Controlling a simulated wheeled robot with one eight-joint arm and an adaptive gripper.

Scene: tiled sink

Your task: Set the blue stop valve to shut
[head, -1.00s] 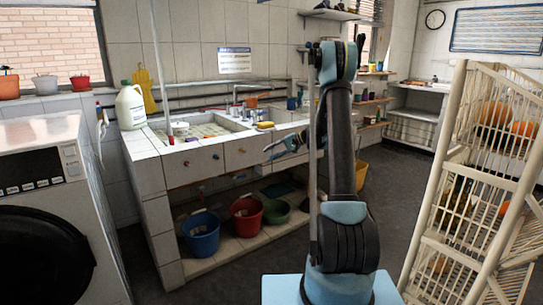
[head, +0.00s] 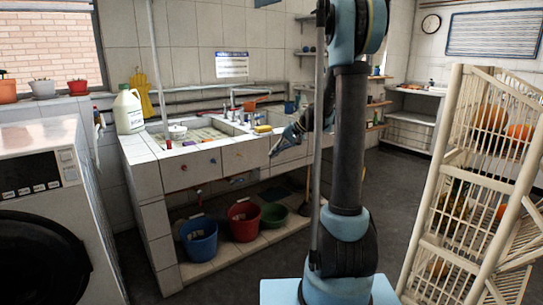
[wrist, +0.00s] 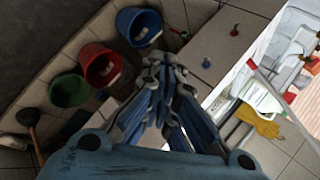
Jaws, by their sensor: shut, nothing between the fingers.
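The blue stop valve (head: 212,161) is a small blue knob on the tiled front of the sink (head: 150,172). It sits to the right of a red valve (head: 183,167). In the wrist view the blue valve (wrist: 206,63) shows to the right of my fingertips, with the red valve (wrist: 234,31) beyond it. Both are too small to tell how their handles are turned. My gripper (head: 273,152) is shut and empty, in front of the right part of the sink front and clear of the blue valve. Its closed fingers also show in the wrist view (wrist: 160,65).
Blue (head: 199,237), red (head: 244,221) and green (head: 274,215) buckets stand on the low shelf under the sink. A plunger (wrist: 28,120) is near the green one. A washing machine (head: 45,200) is at left, a cream rack (head: 480,180) at right.

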